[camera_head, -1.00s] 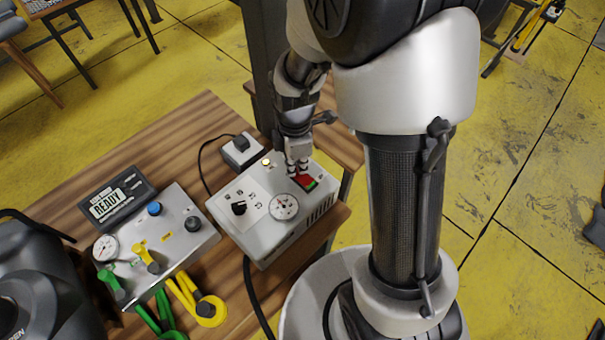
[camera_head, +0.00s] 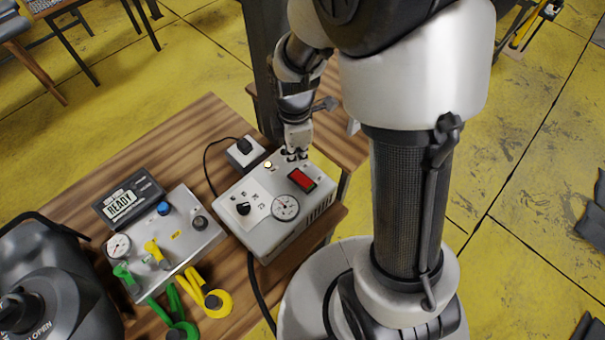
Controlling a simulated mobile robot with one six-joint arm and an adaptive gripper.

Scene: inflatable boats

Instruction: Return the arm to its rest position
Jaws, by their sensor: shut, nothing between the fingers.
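My arm comes down from the top of the head view, and my gripper (camera_head: 294,155) points down at the far edge of the white-grey control box (camera_head: 272,238). The gripper is shut and empty. It is just behind the red rocker switch (camera_head: 301,180) on the box's top; a small gap shows between them in the picture. I cannot tell whether the fingertips touch the box. The box also carries a round gauge (camera_head: 285,207) and a black knob (camera_head: 243,209).
A wooden table (camera_head: 180,130) holds the box, a plug in a socket (camera_head: 245,152), a valve panel (camera_head: 180,250), a READY display (camera_head: 127,197), green and yellow hoses and a dark canister (camera_head: 60,290).

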